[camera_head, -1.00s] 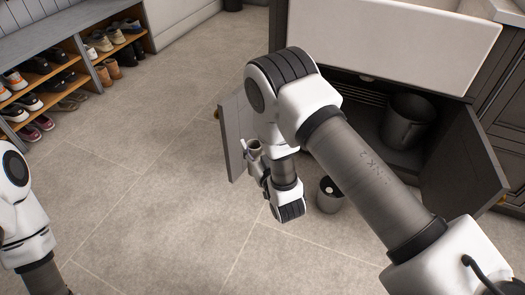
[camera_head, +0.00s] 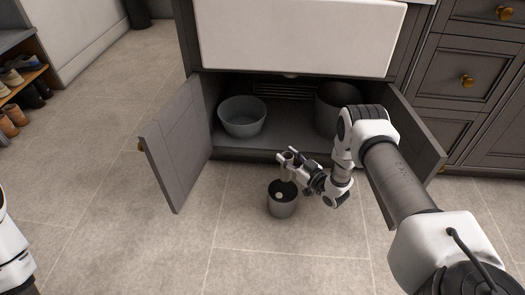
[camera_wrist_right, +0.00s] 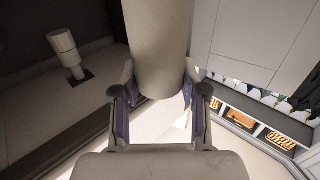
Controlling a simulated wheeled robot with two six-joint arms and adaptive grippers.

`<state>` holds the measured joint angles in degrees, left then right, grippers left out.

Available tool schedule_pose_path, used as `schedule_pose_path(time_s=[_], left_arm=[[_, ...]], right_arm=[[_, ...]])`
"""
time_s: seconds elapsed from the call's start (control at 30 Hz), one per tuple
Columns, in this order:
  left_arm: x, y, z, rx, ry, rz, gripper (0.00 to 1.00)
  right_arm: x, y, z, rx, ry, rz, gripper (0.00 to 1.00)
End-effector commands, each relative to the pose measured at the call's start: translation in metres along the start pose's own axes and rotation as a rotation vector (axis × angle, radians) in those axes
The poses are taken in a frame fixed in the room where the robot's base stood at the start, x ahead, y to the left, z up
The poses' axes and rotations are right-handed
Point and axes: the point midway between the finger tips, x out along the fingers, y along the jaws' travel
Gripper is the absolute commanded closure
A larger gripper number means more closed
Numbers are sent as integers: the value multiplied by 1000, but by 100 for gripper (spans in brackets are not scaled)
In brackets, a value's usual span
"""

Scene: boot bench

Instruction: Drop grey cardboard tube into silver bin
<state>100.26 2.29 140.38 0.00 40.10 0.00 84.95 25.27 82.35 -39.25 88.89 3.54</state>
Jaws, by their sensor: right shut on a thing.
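My right gripper (camera_head: 289,161) is shut on the grey cardboard tube (camera_head: 285,171), which is small and partly covered by the fingers in the head view. In the right wrist view the tube (camera_wrist_right: 160,45) is large and pale grey-brown, between the two fingers (camera_wrist_right: 160,100). The silver bin (camera_head: 283,208) is a small open grey bin standing on the floor in front of the cabinet, with something whitish inside. In the head view the tube appears above the bin's opening; its exact height is hard to tell. My left gripper is out of view.
The sink cabinet stands open, its left door (camera_head: 177,145) and right door (camera_head: 415,135) swung outward. Inside are a grey basin (camera_head: 242,117) and a larger dark pot (camera_head: 326,108) behind my arm. Floor tiles (camera_head: 120,220) are clear at left.

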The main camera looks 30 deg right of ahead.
Motion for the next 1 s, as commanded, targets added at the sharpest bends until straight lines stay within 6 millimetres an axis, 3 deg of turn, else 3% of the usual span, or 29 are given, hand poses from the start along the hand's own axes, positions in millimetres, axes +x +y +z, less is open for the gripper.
schedule_pose_path(time_s=[0.17, 0.5, 0.83, 0.87, 0.9, 0.93, 1.0], left_arm=[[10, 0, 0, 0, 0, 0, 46], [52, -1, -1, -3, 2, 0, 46], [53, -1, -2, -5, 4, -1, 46], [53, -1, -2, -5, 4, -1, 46], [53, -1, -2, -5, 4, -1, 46], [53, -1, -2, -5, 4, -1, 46], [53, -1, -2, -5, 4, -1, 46]], right_arm=[[-4, 5, 14, 1, 1, 0, 75], [-4, 4, 60, 1, 1, 1, 75], [-3, 4, 62, 1, 1, 1, 75], [-3, 4, 63, 1, 1, 1, 50], [-3, 4, 63, 1, 1, 1, 36], [-3, 4, 63, 1, 1, 1, 28], [-3, 4, 63, 1, 1, 1, 28]])
